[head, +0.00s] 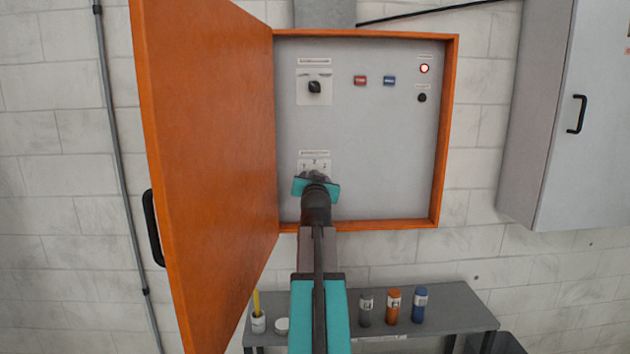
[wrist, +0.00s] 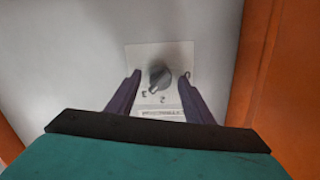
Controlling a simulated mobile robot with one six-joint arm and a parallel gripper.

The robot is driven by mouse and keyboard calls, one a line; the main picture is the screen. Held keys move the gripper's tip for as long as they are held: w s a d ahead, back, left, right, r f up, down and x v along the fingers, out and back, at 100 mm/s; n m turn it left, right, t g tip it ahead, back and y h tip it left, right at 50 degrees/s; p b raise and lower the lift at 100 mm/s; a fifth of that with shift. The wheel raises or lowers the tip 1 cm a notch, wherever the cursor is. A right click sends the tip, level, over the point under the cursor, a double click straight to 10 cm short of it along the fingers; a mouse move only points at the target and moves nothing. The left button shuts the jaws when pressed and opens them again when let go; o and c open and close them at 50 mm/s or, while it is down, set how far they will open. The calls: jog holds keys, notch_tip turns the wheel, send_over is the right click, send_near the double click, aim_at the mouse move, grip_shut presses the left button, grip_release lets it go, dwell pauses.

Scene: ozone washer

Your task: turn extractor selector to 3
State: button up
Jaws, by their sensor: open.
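The extractor selector is a dark grey knob (wrist: 159,76) on a pale square plate (wrist: 140,58) with small markings and a label strip. In the wrist view it sits between the two fingers of my gripper (wrist: 159,78), which is open, with a gap on each side of the knob. In the head view my gripper (head: 316,180) is in front of the lower plate (head: 314,163) in the cabinet. It hides most of the knob there.
The orange cabinet door (head: 205,150) stands open on the left. Above are another black selector (head: 314,87), a red button (head: 360,80), a blue button (head: 389,81) and a lit red lamp (head: 424,68). A grey bench (head: 450,300) below holds several small containers.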

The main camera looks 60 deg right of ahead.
jog(key=shift+a, duration=0.1)
jog(key=b+v, duration=0.6)
jog(key=v, duration=0.7)
jog(key=shift+s+a, duration=0.25)
dwell(0.9)
